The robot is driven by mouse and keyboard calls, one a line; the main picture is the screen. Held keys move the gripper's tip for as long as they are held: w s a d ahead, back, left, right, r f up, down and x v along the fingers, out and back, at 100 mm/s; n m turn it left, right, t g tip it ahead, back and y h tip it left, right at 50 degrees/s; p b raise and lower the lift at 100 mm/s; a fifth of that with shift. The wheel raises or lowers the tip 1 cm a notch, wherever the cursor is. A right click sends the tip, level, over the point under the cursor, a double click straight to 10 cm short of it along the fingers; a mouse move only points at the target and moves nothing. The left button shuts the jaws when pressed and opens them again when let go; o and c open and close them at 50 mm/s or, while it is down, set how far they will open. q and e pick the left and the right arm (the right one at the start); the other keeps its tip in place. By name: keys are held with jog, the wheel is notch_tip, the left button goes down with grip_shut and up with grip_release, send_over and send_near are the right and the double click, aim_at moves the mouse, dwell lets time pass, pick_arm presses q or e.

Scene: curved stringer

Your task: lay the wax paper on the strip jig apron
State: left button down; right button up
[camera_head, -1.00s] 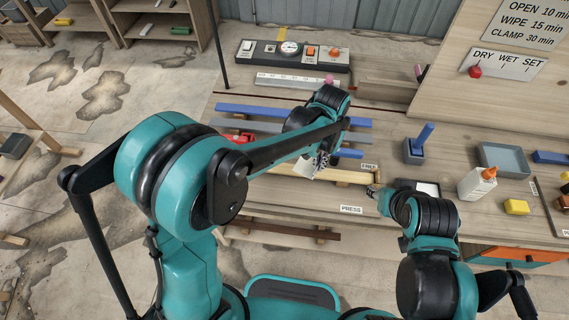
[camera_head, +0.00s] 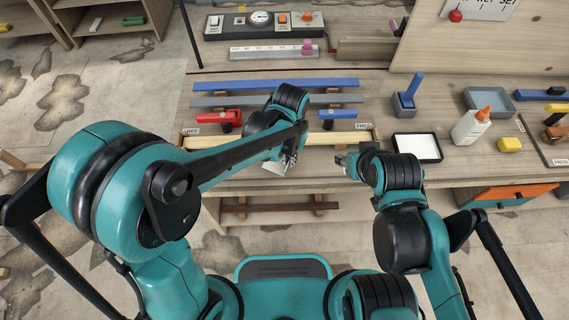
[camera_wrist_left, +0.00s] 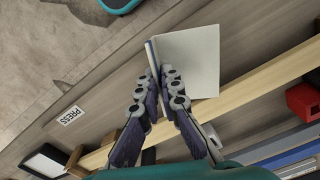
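The wax paper (camera_wrist_left: 192,58) is a pale, flat sheet in my left gripper (camera_wrist_left: 160,82). The fingers close on it near one edge, and most of it sticks out past the fingertips. In the head view my left gripper (camera_head: 288,162) is at the front edge of the strip jig (camera_head: 340,138), and only a small pale piece of the paper (camera_head: 274,167) shows. The jig is a long light-wood strip with a red clamp (camera_head: 222,117) and a blue clamp (camera_head: 338,114). The apron is not clearly distinguishable. My right gripper (camera_head: 345,160) is right of the left one, its fingers too small to read.
A dark-rimmed white tray (camera_head: 417,147) lies right of the jig. Blue and grey bars (camera_head: 270,84) lie behind the jig.

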pick_arm(q)
notch_tip(320, 180, down, 3)
jog(key=shift+w+r+b, duration=0.1)
jog(key=shift+b, duration=0.65)
jog(key=c, duration=2.2)
grip_release()
jog(key=o, duration=0.5)
jog(key=shift+c, duration=0.2)
pick_arm(e)
jog(key=shift+s+x, duration=0.2)
jog(key=shift+x, duration=0.9)
jog(key=shift+a+f, duration=0.1)
